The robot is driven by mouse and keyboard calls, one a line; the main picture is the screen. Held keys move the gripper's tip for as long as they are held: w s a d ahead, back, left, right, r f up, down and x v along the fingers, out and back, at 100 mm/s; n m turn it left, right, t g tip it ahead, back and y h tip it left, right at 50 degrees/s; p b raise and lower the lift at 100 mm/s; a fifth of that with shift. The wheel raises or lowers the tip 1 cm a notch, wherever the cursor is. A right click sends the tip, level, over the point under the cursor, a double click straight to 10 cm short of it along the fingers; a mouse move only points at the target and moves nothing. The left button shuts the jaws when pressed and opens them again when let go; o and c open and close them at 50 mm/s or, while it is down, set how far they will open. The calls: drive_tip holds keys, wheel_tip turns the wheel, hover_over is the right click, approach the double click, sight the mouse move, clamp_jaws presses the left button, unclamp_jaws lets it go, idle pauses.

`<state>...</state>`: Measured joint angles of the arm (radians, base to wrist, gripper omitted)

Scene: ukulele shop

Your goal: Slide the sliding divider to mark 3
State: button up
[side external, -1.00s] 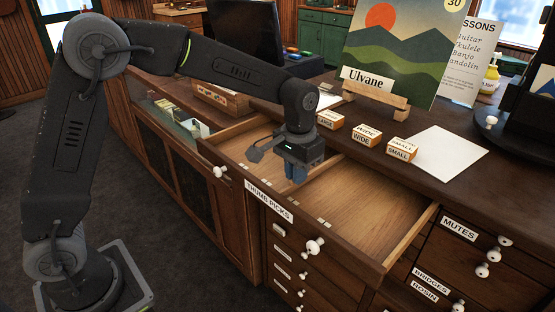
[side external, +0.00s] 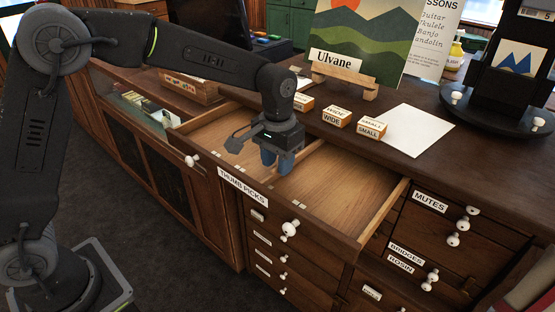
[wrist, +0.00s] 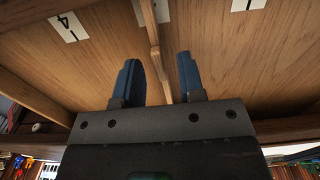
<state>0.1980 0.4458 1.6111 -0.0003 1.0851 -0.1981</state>
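The open drawer (side external: 350,228), labelled THUMB PICKS, has a pale wood floor with small white mark tags. My gripper, in the wrist view (wrist: 160,80), is open, with one blue finger on each side of the divider and gaps showing. A tag reading 4 (wrist: 68,27) lies left of the divider in the wrist view. Another tag (wrist: 160,10) is partly covered by the divider; its number is unreadable.
A third tag (wrist: 247,4) is cut off at the top right of the wrist view. On the counter behind the drawer stand small labelled blocks (side external: 337,117), a white sheet (side external: 408,130) and a picture on a wooden stand (side external: 343,82). The drawer's right compartment looks empty.

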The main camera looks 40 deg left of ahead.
wheel_tip(320, 180, up, 14)
idle(0.6)
drive_tip(key=shift+f, duration=0.1)
drive_tip(key=s+a+r+t, duration=0.25)
drive_tip(key=s+a, duration=0.35)
drive_tip(key=s, duration=0.5)
drive_tip(key=s+a+f+t, duration=0.3)
drive_tip(key=s+f, duration=0.4)
drive_tip(key=s, duration=0.5)
drive_tip(key=shift+s, duration=0.4)
